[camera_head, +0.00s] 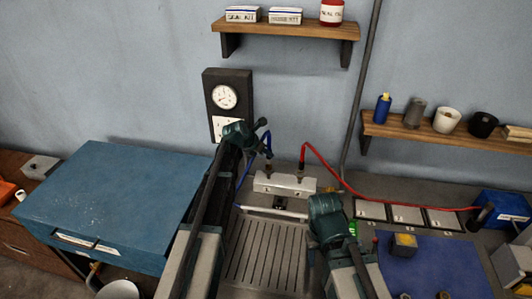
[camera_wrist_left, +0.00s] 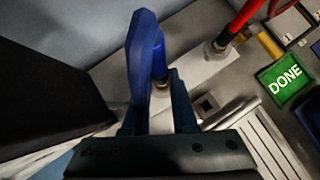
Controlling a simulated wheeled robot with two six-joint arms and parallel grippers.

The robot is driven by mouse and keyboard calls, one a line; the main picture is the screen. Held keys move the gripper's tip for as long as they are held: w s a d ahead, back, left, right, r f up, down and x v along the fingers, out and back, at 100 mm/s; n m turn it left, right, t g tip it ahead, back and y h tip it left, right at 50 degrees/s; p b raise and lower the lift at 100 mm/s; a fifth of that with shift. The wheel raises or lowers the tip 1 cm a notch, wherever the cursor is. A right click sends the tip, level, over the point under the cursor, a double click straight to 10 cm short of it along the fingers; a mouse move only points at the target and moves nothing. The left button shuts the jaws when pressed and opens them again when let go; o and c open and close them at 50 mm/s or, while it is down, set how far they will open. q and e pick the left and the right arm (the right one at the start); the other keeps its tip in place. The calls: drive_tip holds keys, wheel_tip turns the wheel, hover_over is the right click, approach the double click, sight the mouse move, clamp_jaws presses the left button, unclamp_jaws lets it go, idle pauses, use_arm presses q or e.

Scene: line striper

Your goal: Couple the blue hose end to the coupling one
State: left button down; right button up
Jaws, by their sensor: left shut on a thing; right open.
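The blue hose end (camera_wrist_left: 158,55) is between the fingers of my left gripper (camera_wrist_left: 160,112), which is shut on it. In the head view the blue hose (camera_head: 269,147) hangs at my left gripper (camera_head: 262,138), above the left stub of the pale coupling block (camera_head: 285,184). In the left wrist view the blue end stands over a round metal stub (camera_wrist_left: 161,84) of this block; I cannot tell whether it is fully seated. My right gripper (camera_head: 326,206) is open at the block's front right, its fingers mostly hidden by its wrist.
A red hose (camera_head: 335,172) rises from the block's right stub and runs right across the bench. A green DONE button (camera_wrist_left: 285,79) lies to the right. A dark gauge panel (camera_head: 228,105) stands behind my left arm. A slotted grey tray (camera_head: 265,252) lies in front.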

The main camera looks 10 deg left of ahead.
use_arm(q)
drive_tip(key=shift+f+b, duration=1.75)
idle(1.3)
drive_tip(key=shift+c, duration=1.5)
unclamp_jaws()
drive_tip(key=shift+r, duration=0.1)
drive_tip(key=p, duration=0.6)
approach(267, 159)
drive_tip(key=shift+x, duration=1.05)
